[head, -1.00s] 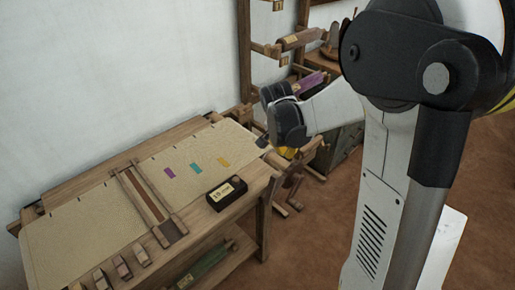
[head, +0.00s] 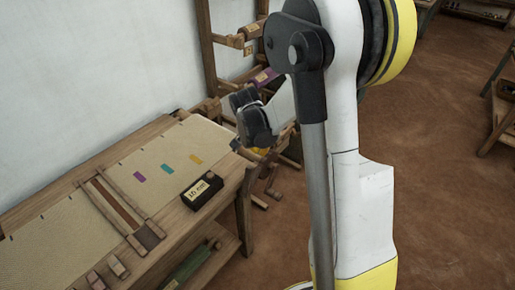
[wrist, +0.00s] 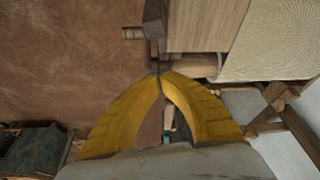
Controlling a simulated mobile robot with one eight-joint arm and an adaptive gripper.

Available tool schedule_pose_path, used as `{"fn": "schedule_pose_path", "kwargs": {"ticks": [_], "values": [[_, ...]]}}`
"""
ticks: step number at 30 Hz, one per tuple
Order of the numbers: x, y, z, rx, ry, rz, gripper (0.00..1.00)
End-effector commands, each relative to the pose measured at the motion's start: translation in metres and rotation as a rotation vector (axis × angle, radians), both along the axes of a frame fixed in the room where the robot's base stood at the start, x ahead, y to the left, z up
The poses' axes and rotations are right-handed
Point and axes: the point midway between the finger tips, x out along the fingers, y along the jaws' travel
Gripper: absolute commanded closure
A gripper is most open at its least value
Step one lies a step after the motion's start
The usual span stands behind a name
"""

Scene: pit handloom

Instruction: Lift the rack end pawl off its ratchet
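My gripper (wrist: 159,76) shows in the wrist view as two yellow curved fingers whose tips meet, with a gap between them lower down. The tips are at the lower end of a dark, narrow piece (wrist: 154,22) beside the loom's wooden end. I cannot tell whether this piece is the pawl, or whether anything thin is between the tips. In the head view a little yellow of the gripper (head: 262,151) shows under my black wrist, at the table's far right end. The ratchet cannot be made out in either view.
The wooden table (head: 222,190) carries pale cloth (head: 110,190) with coloured patches. A black labelled box (head: 202,191) stands near its front edge. A wooden rack (head: 208,60) is behind. The brown floor (head: 440,130) at right is largely clear.

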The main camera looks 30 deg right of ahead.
Motion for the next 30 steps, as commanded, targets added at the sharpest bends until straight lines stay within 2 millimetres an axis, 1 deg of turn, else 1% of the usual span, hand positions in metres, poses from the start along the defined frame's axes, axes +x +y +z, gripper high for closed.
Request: {"fn": "schedule_pose_path", "kwargs": {"ticks": [1,4,6,9,12,16,30], "values": [[0.002,-0.003,-0.014,0.0,0.0,-0.001,1.0],[0.005,-0.009,-0.033,0.0,0.0,-0.001,1.0],[-0.003,0.005,-0.028,0.0,0.0,0.003,1.0],[-0.01,0.016,-0.027,0.0,0.0,0.002,1.0],[-0.014,0.023,-0.026,0.0,0.001,0.002,1.0],[-0.016,0.027,-0.025,0.0,0.0,0.0,1.0],[-0.017,0.03,-0.024,-0.015,-0.006,0.002,1.0]]}}
